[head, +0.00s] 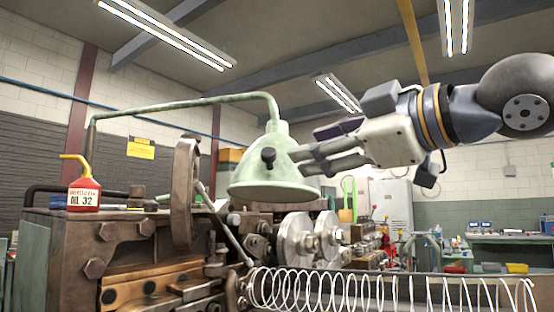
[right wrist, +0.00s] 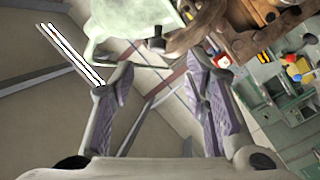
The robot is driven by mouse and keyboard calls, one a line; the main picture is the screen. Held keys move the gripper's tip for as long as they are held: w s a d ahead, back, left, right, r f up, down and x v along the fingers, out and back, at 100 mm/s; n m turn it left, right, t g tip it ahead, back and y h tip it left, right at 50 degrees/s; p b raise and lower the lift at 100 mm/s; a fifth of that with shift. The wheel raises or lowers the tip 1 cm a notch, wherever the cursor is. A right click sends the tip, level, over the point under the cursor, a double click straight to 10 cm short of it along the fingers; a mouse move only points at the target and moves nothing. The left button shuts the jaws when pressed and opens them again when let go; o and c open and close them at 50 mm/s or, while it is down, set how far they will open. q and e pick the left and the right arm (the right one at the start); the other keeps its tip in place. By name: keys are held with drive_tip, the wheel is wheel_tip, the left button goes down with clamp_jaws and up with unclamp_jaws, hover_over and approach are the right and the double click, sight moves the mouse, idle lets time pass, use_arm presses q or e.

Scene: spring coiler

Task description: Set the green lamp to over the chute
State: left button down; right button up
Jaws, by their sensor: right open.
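The green lamp (head: 275,178) has a bell-shaped shade on a bent pipe arm (head: 190,104) and hangs over the coiler's middle. A dark knob (head: 268,156) sticks out from its shade. In the right wrist view the shade (right wrist: 130,18) and the knob (right wrist: 156,44) show just beyond the fingertips. My right gripper (head: 302,161) is open and empty, close to the shade's right side; I cannot tell whether it touches. It also shows in the right wrist view (right wrist: 160,64). I cannot clearly make out the chute. My left gripper is not in view.
The coiler (head: 120,245) fills the lower left, with a red oil can (head: 84,194) on top and an upright wheel (head: 185,190). Steel rollers (head: 297,238) sit below the lamp. A long wire spring (head: 350,291) runs right. Workbenches stand at the far right.

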sight(273, 153)
drive_tip(key=x, duration=1.1)
drive_tip(key=shift+w+a+r, duration=0.25)
drive_tip(key=shift+r, duration=0.15)
clamp_jaws()
